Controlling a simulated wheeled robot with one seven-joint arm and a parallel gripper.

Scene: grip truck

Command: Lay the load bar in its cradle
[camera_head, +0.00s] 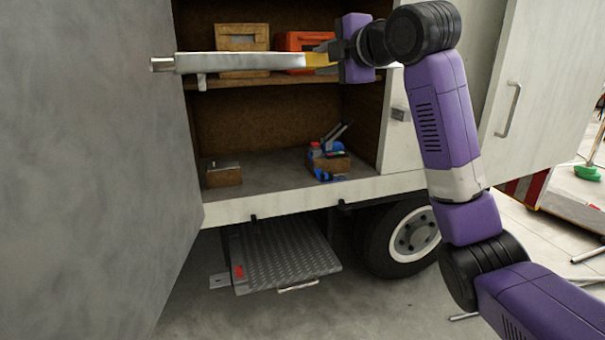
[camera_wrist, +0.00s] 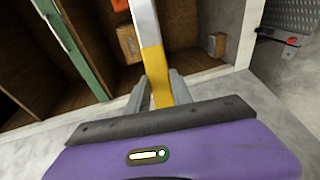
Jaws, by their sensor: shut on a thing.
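The load bar (camera_head: 240,62) is a long silver bar with a yellow section (camera_head: 317,60) near my gripper. My gripper (camera_head: 325,58) is shut on the yellow section and holds the bar roughly level in front of the truck's upper shelf. In the wrist view the bar (camera_wrist: 145,30) runs away from between the fingers (camera_wrist: 158,92). I cannot tell for sure which thing is the cradle. A small wooden block with metal on top (camera_head: 224,176) stands at the left of the truck's lower deck, and another wooden block (camera_head: 342,161) stands right, partly hidden by blue tools.
A wooden crate (camera_head: 241,36) and an orange case (camera_head: 292,41) sit on the upper shelf behind the bar. A grey door (camera_head: 80,150) fills the left, close to the bar's far end. A tread-plate step (camera_head: 280,255) sticks out below. The deck middle is clear.

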